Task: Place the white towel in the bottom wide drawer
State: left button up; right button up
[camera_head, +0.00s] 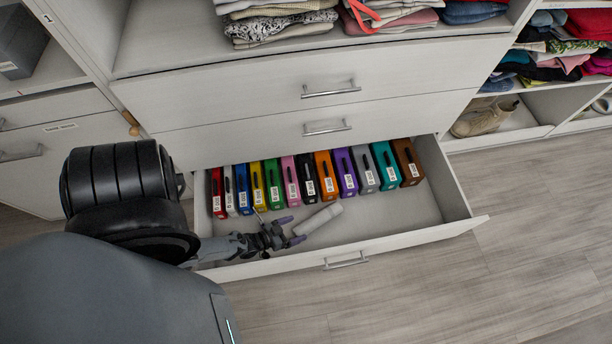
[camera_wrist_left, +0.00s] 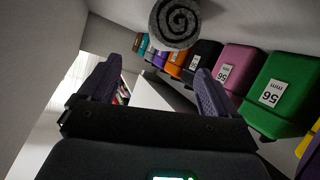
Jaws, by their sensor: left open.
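The bottom wide drawer (camera_head: 402,237) is pulled open. The white towel (camera_head: 318,218) is rolled up and lies inside it, in front of a row of boxes. In the left wrist view its spiral end (camera_wrist_left: 175,22) shows at the top, beyond the fingers and not between them. My left gripper (camera_head: 291,231) is open, with its purple fingertips low inside the drawer, just left of the towel. Its two fingers (camera_wrist_left: 155,85) stand apart with nothing between them in the left wrist view. My right gripper is not in view.
A row of several coloured, labelled boxes (camera_head: 300,178) fills the drawer's back. The drawer's right end is bare. Two closed drawers (camera_head: 240,92) are above. Folded clothes (camera_head: 280,22) lie on the shelf above, and beige boots (camera_head: 484,119) stand in a cubby at right.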

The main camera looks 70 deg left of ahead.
pick_arm(q)
jog(key=w+r, duration=0.1)
jog(key=w, duration=0.1)
jog(key=w+d+r+m+g, duration=0.1)
jog(key=w, duration=0.2)
jog(key=w+r+m+g+h, duration=0.1)
jog(key=w+r, duration=0.1)
jog(key=w, duration=0.1)
jog(key=shift+d, duration=0.3)
jog(key=w+d+r+m+g, duration=0.1)
jog(key=w+d+r+g, duration=0.1)
jog(key=r, duration=0.3)
jog(key=w+d+r+m+g, duration=0.1)
jog(key=w+d+r, duration=0.15)
jog(key=r, duration=0.25)
jog(key=s+d+r+g, duration=0.2)
jog(key=s+r, duration=0.2)
jog(key=r, duration=0.6)
jog(key=s+d+r+m+g, duration=0.1)
jog(key=s+r, duration=0.3)
jog(key=r, duration=0.6)
jog(key=shift+d+r+m+g, duration=0.15)
jog(key=shift+d+m+g, duration=0.15)
jog(key=shift+d+g, duration=0.55)
